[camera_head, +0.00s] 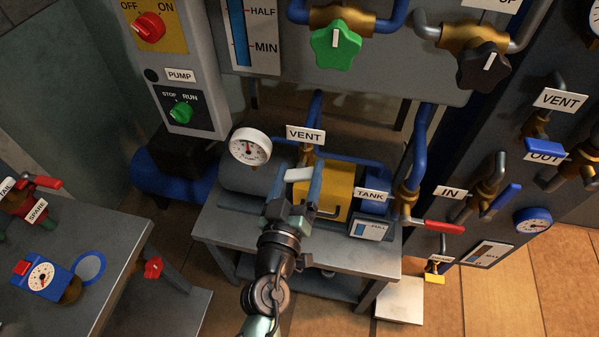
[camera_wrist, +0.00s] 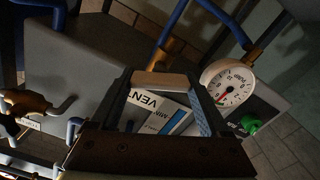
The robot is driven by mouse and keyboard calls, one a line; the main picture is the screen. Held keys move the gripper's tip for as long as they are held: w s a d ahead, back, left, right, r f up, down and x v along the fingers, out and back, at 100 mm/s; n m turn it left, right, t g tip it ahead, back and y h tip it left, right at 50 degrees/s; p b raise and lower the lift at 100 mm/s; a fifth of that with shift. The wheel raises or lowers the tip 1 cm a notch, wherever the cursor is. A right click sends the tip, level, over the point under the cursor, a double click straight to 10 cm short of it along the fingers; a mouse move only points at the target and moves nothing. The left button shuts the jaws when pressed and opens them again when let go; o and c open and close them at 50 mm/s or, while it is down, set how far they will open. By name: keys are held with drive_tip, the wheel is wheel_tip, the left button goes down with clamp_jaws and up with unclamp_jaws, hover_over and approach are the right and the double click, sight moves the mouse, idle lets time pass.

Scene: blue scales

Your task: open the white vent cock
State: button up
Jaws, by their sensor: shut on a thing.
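The white vent cock handle (camera_head: 298,174) is a short pale lever beside the brass fitting under the VENT label (camera_head: 305,135). My gripper (camera_head: 297,182) reaches up from below, with one finger on each side of the lever. In the wrist view, the lever (camera_wrist: 161,80) lies crosswise between the fingertips of my gripper (camera_wrist: 163,84), which is shut on it. The VENT label (camera_wrist: 147,100) also shows between the fingers there. The lever's pivot is hidden or too dark to make out.
A white round gauge (camera_head: 250,147) stands close left of the cock. A yellow box (camera_head: 338,192) and the TANK label (camera_head: 371,195) are to the right. Blue pipes run behind the cock. The grey panel (camera_head: 350,78) hangs above. A red lever (camera_head: 445,226) sticks out at right.

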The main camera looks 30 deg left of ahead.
drive_tip(key=n, duration=0.6)
drive_tip(key=shift+a+f+n, duration=0.1)
drive_tip(key=shift+f+n, duration=0.05)
drive_tip(key=shift+n, duration=0.15)
drive_tip(key=n, duration=0.6)
drive_tip(key=shift+f, duration=0.1)
drive_tip(key=shift+n, duration=0.4)
drive_tip(key=o, duration=1.2)
drive_tip(key=shift+s, duration=0.15)
drive_tip(key=shift+b+v, duration=2.2)
drive_tip(key=shift+v, duration=4.2)
